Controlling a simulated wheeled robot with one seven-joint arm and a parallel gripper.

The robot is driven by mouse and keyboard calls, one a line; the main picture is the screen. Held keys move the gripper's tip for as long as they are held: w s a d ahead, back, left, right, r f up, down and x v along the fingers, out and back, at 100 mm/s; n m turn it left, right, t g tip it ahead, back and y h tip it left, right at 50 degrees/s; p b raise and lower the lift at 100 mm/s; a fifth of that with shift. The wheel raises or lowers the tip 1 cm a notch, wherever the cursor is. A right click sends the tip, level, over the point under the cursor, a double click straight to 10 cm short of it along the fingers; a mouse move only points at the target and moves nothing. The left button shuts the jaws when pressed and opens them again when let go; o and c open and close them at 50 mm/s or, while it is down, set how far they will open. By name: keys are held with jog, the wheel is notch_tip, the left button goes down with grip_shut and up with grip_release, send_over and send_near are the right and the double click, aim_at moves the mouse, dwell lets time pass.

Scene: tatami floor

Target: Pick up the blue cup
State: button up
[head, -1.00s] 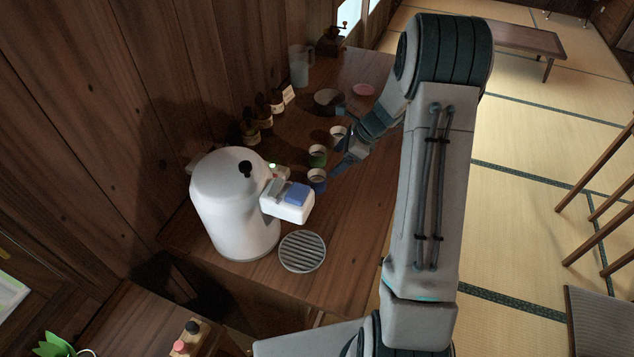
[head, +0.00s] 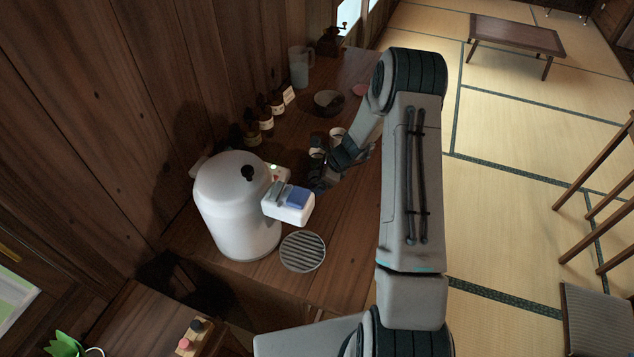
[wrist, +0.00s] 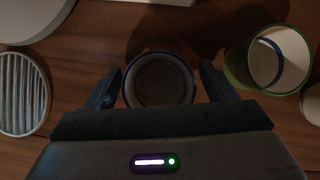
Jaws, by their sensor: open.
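The blue cup (wrist: 160,57) shows from above in the wrist view as a round cup with a bluish rim and a dark inside. My gripper (wrist: 161,84) is open, with one finger on each side of the cup. I cannot tell whether either finger touches it. In the head view my gripper (head: 322,181) is low over the counter, beside the white dispenser, and mostly hides the blue cup.
A green cup (wrist: 268,58) stands close to the right finger. In the head view a pale cup (head: 337,134) is farther back. The white dispenser (head: 236,210) and a round grate (head: 302,252) are close by. Bottles (head: 265,118) line the wall.

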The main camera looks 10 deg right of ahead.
jog(key=shift+w+a+f, duration=0.15)
jog(key=shift+a+f, duration=0.25)
jog(key=shift+f, duration=0.15)
jog(key=shift+c, duration=0.4)
jog(key=c, duration=1)
jog(key=shift+r, duration=0.15)
